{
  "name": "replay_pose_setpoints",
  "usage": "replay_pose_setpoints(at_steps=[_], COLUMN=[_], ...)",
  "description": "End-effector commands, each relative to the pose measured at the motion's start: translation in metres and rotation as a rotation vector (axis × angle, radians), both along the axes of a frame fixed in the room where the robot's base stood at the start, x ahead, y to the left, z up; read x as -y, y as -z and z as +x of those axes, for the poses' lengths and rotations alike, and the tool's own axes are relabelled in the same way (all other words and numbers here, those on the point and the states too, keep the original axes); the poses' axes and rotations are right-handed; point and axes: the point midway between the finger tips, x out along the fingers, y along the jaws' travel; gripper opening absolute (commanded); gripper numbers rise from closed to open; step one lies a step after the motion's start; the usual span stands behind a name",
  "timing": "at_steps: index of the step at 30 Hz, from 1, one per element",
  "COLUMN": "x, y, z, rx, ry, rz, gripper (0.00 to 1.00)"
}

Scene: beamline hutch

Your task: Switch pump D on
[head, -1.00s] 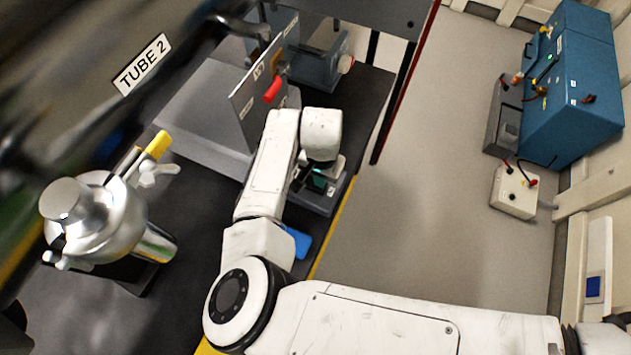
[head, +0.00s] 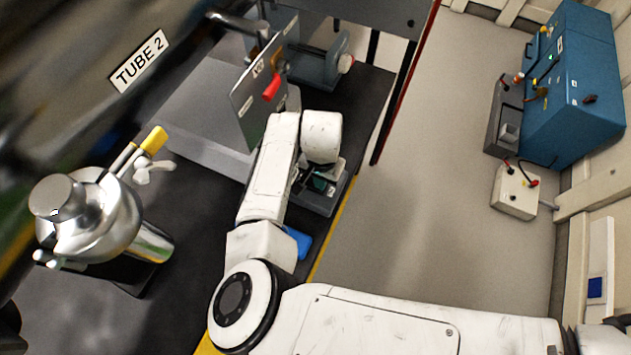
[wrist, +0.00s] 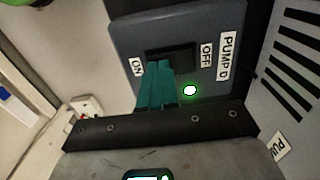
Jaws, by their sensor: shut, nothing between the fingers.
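The dark grey pump D box (wrist: 125,38) fills the upper middle of the wrist view, with a PUMP D label (wrist: 228,58). Its black rocker switch (wrist: 182,57) lies between the ON label (wrist: 136,67) on the left and the OFF label (wrist: 206,56) on the right. A green lamp (wrist: 190,90) beside the switch is lit. My gripper (wrist: 158,68) is shut and empty, its teal fingertips at the ON end of the switch and hiding part of it. I cannot tell whether they touch. In the head view my gripper (head: 320,184) is mostly behind my arm, over the box (head: 322,205).
A panel with a red handle (head: 271,87) stands just beyond my arm. A metal vessel with a yellow handle (head: 95,215) stands at left. A blue cabinet (head: 570,90) and a cream box (head: 513,191) are at right. The floor between is clear.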

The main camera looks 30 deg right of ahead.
Motion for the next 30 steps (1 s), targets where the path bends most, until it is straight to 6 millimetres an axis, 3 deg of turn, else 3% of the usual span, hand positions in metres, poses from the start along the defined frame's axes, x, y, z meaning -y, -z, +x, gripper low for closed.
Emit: replay_pose_setpoints(at_steps=[7, 30], x=[0.000, 0.000], y=[-0.006, -0.062], z=[0.000, 0.000], rx=[0.001, 0.000], ry=[-0.001, 0.001], rz=[0.001, 0.000], gripper=[0.00, 0.00])
